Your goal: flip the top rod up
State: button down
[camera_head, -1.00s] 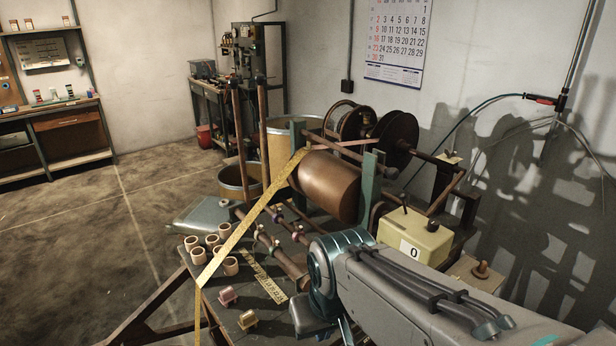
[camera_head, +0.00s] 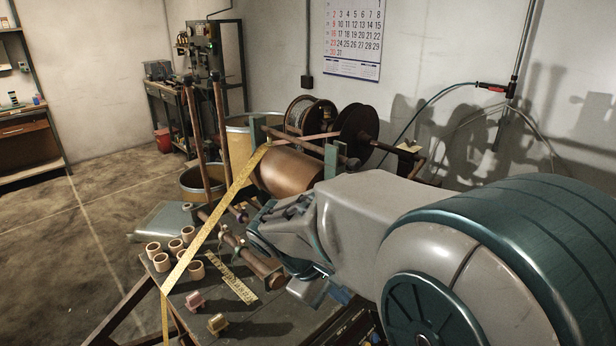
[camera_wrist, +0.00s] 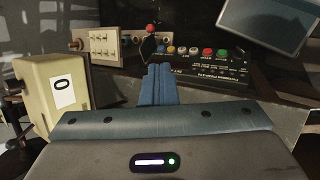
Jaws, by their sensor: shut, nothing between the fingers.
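The winding machine carries a large brown drum (camera_head: 290,170). Two tall brown rods (camera_head: 221,115) stand upright at the left. I cannot tell which one is the top rod; none clearly shows as a rod in the wrist view. My gripper (camera_wrist: 158,72) has its blue fingers together and empty, pointing at a control panel (camera_wrist: 195,52) with coloured buttons. In the head view my arm hides the fingertips.
A yellow box (camera_wrist: 62,95) marked 0 stands left of my gripper in the wrist view. A red-knobbed lever (camera_wrist: 150,30) and a dark screen (camera_wrist: 268,25) are beyond the fingers. Yellow tape (camera_head: 205,235) slants past several small cups (camera_head: 175,247). Floor at left is open.

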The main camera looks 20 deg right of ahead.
jog(key=w+d+r+n+h+b, duration=0.1)
jog(key=w+d+r+n+h, duration=0.2)
jog(key=w+h, duration=0.35)
jog(key=w+d+r+n+h+b, duration=0.1)
jog(key=w+d+n+h, duration=0.35)
jog(key=w, duration=0.25)
jog(key=w+a+r+n+t+h, duration=0.2)
jog(key=w+a+n+t+h, duration=0.1)
jog(key=w, duration=0.4)
jog(key=shift+w+r+t+h, duration=0.15)
jog(key=shift+r+t+h, duration=0.15)
jog(key=shift+t+h, duration=0.65)
jog(key=shift+y, duration=0.25)
jog(key=p+x, duration=0.1)
jog(key=x, duration=0.9)
jog(key=shift+r, duration=0.1)
jog(key=shift+r+n+p, duration=0.1)
jog(key=shift+n+p, duration=0.15)
jog(key=shift+p, duration=0.15)
